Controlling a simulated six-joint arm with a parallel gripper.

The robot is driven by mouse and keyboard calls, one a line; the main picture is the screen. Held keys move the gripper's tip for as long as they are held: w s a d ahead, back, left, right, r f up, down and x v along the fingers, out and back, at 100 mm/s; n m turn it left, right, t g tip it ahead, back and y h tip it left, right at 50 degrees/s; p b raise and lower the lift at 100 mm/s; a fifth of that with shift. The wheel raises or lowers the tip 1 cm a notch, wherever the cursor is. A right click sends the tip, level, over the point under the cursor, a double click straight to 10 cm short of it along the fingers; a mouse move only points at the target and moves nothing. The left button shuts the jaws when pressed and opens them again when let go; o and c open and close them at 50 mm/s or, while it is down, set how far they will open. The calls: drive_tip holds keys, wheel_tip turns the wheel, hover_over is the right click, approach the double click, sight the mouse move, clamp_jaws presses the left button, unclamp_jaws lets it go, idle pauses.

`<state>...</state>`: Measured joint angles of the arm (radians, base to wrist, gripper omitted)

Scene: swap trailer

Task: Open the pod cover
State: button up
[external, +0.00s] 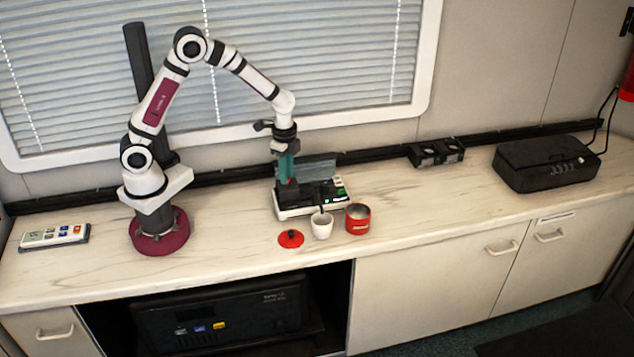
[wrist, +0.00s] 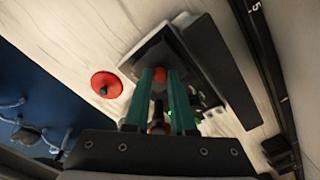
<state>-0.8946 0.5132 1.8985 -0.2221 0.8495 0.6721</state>
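The pod machine (external: 300,211) stands on the counter, with a pale base and a dark top. It also shows in the wrist view (wrist: 150,46). A grey panel (external: 319,170) stands upright along its back; I cannot tell whether this is the cover. My gripper (external: 288,180) points down over the machine's left part. In the wrist view its teal fingers (wrist: 160,76) are apart, with a red knob (wrist: 159,75) between their tips. The knob seems to fill the gap, but contact and grip are unclear. The fingers hide part of the machine.
A red lid (external: 290,240), a white cup (external: 322,228) and a red can (external: 358,220) stand in front of the machine. A black double holder (external: 436,153) and a black case (external: 546,165) are to the right. A button panel (external: 54,237) lies far left.

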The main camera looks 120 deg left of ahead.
clamp_jaws()
idle(1.0)
drive_tip(key=w+a, duration=0.4)
drive_tip(key=o, duration=0.6)
unclamp_jaws()
drive_tip(key=shift+r, duration=0.1)
